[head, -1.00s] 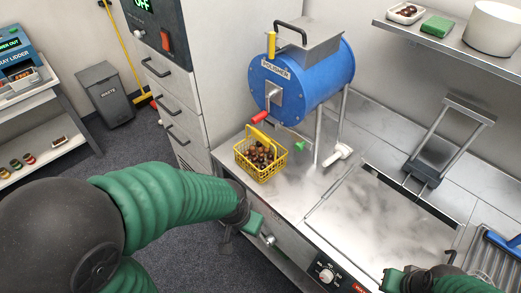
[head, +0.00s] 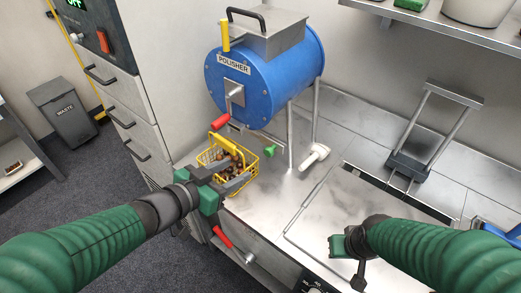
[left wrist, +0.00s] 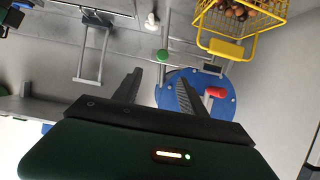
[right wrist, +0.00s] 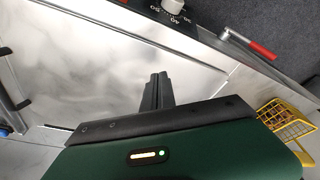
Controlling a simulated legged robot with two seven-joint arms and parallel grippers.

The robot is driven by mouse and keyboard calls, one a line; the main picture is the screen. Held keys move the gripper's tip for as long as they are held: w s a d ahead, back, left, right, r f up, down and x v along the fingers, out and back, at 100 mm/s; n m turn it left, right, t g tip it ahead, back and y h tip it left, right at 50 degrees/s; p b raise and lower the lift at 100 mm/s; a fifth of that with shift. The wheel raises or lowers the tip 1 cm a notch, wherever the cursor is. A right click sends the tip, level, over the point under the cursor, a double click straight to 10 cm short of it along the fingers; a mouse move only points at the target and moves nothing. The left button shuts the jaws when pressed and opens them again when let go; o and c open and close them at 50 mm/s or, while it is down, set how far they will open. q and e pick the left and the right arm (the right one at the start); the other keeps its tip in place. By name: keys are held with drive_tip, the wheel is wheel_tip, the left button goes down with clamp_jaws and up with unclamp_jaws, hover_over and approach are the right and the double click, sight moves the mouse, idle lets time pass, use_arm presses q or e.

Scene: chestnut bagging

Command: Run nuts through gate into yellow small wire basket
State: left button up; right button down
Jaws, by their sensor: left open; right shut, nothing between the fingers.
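The yellow wire basket (head: 246,160) stands on the steel counter below the blue polisher (head: 262,75), with several brown nuts (head: 230,162) in it. It also shows in the left wrist view (left wrist: 240,45), at the upper right. The polisher has a red-handled crank (head: 221,122) on its front and a green knob (head: 271,150) low beneath it; the gate itself is not clear. My left gripper (head: 238,183) is open and empty, close to the basket's near side; touching or apart, I cannot tell. My right gripper (right wrist: 157,78) is shut and empty above the counter.
A white-handled scoop or tool (head: 314,157) lies right of the polisher's legs. A metal frame with a handle (head: 428,130) stands at the back right. A red-handled lever (head: 222,237) projects at the counter front. The flat steel plate (head: 350,205) is clear.

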sight(267, 152)
use_arm(q)
drive_tip(key=p+x, duration=0.2)
drive_tip(key=x, duration=0.3)
drive_tip(key=p+x, duration=0.3)
drive_tip(key=x, duration=0.2)
drive_tip(key=p+x, duration=0.2)
drive_tip(key=x, duration=0.3)
drive_tip(key=shift+w+a+f+p, duration=0.2)
drive_tip(key=shift+w+f+p, duration=0.05)
drive_tip(key=shift+w+p, duration=0.15)
drive_tip(key=shift+s, duration=0.15)
drive_tip(key=shift+r, duration=0.1)
drive_tip(key=shift+c, duration=0.9)
clamp_jaws()
